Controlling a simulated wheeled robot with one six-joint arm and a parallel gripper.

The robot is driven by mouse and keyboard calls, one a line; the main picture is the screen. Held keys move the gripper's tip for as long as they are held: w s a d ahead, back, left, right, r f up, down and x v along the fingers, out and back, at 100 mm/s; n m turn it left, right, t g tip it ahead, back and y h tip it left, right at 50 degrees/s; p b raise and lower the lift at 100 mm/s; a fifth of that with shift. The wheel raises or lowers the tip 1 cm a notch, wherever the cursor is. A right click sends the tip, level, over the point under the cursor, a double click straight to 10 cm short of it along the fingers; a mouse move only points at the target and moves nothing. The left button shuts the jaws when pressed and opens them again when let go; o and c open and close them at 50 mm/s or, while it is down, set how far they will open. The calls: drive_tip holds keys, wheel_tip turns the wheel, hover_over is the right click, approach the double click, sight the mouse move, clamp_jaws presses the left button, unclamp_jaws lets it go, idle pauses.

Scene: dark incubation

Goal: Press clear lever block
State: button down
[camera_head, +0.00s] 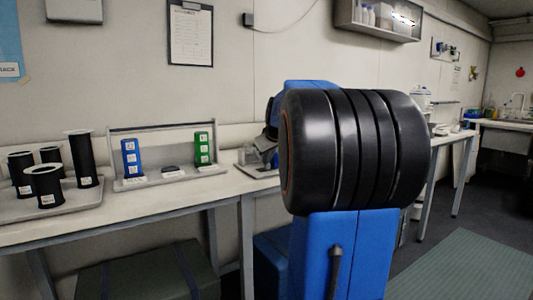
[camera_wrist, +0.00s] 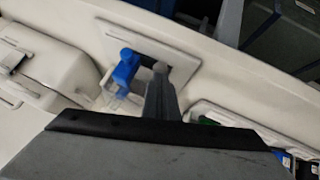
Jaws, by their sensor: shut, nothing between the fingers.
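In the wrist view, a small blue lever-like part (camera_wrist: 126,68) stands at the edge of a pale square plate (camera_wrist: 168,42). A clear, see-through piece (camera_wrist: 108,92) shows just below it; I cannot tell exactly how the two join. My gripper (camera_wrist: 160,70) is shut and empty, its dark fingertips just right of the blue part, over the plate. A small gap shows between them in the picture; depth is unclear. In the head view, my arm hides the gripper and most of this spot.
A grey rack (camera_head: 172,179) holding a blue block (camera_head: 131,158) and a green block (camera_head: 202,148) stands on the bench (camera_head: 240,184). A tray (camera_head: 65,207) with several black cylinders is at the far left. A rounded pale device (camera_wrist: 62,72) lies left in the wrist view.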

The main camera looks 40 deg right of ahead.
drive_tip(key=shift+f, duration=0.3)
drive_tip(key=shift+r, duration=0.1)
drive_tip(key=w+r+v, duration=0.1)
drive_tip(key=v, duration=1.2)
drive_tip(key=shift+w+a, duration=0.2)
drive_tip(key=shift+w, duration=0.05)
drive_tip(key=shift+r, duration=0.15)
drive_tip(key=w+r+g, duration=0.1)
drive_tip(key=w+r, duration=0.2)
drive_tip(key=r, duration=0.3)
drive_tip(key=shift+w+a+n, duration=0.2)
drive_tip(key=shift+n, duration=0.2)
drive_tip(key=shift+f, duration=0.1)
